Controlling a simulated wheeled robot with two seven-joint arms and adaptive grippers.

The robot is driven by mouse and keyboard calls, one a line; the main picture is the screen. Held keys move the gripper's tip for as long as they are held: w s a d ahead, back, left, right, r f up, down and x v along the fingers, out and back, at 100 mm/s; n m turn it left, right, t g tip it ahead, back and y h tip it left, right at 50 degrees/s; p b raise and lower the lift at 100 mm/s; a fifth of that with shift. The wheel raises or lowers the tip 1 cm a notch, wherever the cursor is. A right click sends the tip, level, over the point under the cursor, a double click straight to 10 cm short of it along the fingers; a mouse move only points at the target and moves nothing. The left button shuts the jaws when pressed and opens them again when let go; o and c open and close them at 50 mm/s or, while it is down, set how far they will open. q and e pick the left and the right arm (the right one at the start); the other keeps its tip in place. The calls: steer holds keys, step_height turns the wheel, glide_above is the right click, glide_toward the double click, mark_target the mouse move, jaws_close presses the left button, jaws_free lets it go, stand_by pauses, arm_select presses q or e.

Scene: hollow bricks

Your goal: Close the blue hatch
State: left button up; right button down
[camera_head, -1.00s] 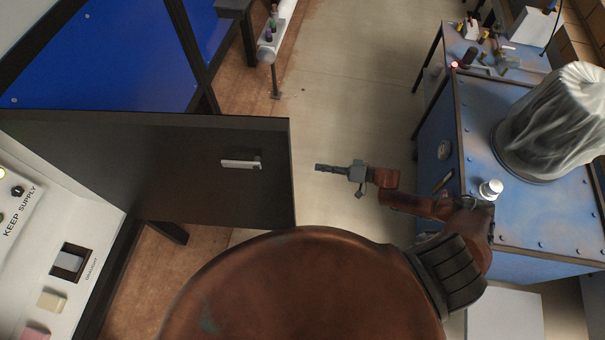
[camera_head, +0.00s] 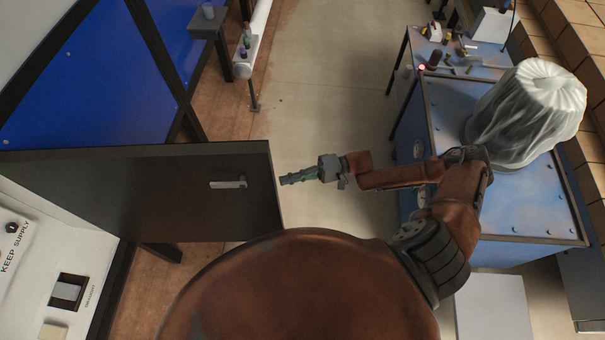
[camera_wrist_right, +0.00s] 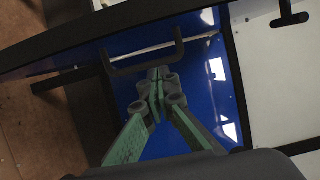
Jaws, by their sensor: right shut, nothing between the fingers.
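A dark door panel (camera_head: 150,195) with a silver handle (camera_head: 228,184) stands swung out at the left in the head view. Large blue panels (camera_head: 90,95) in a black frame lie behind it. The wrist view shows a blue panel (camera_wrist_right: 190,125) with a dark edge and a dark U-shaped handle (camera_wrist_right: 148,55). I cannot tell for sure which panel is the hatch. My right gripper (camera_head: 284,181) is shut and empty, just right of the door's free edge; contact is unclear. In the wrist view its green fingers (camera_wrist_right: 158,80) meet before the blue panel. My left gripper is out of view.
A white control panel (camera_head: 25,260) stands at lower left. A blue machine (camera_head: 530,195) with a cloth-covered top (camera_head: 530,110) is at the right, close to my right arm. A bench (camera_head: 470,60) with small items stands behind it. The floor (camera_head: 330,95) between is clear.

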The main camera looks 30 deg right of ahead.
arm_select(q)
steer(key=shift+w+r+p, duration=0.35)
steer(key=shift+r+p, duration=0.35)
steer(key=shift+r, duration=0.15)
arm_select(e)
steer(key=s+a, duration=0.2)
steer(key=s, duration=0.1)
steer(key=shift+s+a, duration=0.2)
steer(key=shift+a, duration=0.15)
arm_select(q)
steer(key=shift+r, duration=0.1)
arm_select(e)
steer(key=shift+s, duration=0.15)
